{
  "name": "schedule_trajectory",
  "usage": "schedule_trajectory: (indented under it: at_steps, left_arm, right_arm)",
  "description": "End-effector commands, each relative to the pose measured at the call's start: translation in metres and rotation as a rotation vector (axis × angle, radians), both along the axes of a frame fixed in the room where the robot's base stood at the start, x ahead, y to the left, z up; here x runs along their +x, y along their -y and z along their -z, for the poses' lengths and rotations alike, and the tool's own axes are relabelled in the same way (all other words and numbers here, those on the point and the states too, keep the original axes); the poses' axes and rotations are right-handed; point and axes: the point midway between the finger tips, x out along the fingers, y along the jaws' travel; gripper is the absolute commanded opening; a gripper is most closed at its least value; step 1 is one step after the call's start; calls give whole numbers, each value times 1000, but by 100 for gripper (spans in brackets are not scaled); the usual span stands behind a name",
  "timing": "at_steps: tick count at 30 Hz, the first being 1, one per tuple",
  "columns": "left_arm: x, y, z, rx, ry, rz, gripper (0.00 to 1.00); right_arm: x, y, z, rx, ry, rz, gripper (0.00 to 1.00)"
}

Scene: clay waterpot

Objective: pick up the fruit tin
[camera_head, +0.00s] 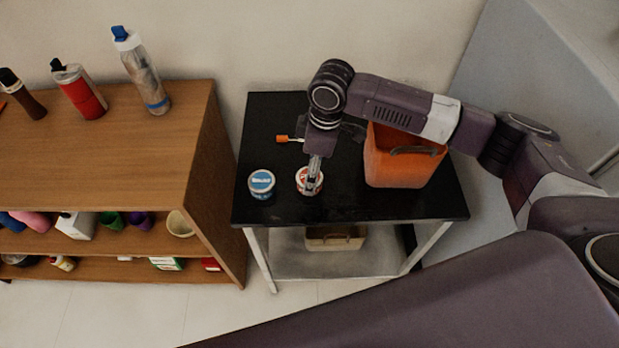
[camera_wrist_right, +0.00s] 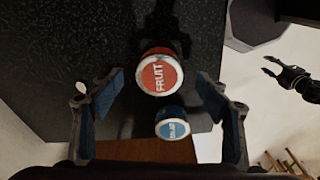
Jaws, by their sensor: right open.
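The fruit tin (camera_head: 302,181) is a small round tin with a red and white lid. It stands on the black-topped table (camera_head: 350,207). In the right wrist view the tin (camera_wrist_right: 160,76) shows its red "FRUIT" lid ahead, framed by the fingers. My right gripper (camera_head: 314,176) is above the tin and hides part of it. In the wrist view its two fingers (camera_wrist_right: 161,79) are spread wide, with nothing held. A gripper that looks like my left one (camera_wrist_right: 277,73) shows at the right edge of the wrist view, away from the tin; its jaw opening is unclear.
A blue-lidded tin (camera_head: 261,184) stands close to the left of the fruit tin. An orange container (camera_head: 400,165) stands to the right, under my right arm. An orange-handled tool (camera_head: 284,138) lies behind. A wooden shelf (camera_head: 190,160) with bottles is at the left.

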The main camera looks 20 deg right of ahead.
Motion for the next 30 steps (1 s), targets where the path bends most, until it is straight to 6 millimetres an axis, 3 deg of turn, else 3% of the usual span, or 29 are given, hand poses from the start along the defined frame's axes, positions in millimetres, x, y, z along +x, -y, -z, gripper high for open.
schedule_trajectory:
  at_steps: [6,15,30]
  left_arm:
    - [4,0,-8,0,6,0,40]
    - [19,2,-9,-3,28,0,40]
    - [13,1,-9,-2,19,0,40]
  right_arm:
    - [2,-6,29,0,-1,0,69]
    - [2,-7,35,0,0,0,69]
    - [3,-7,34,1,2,0,18]
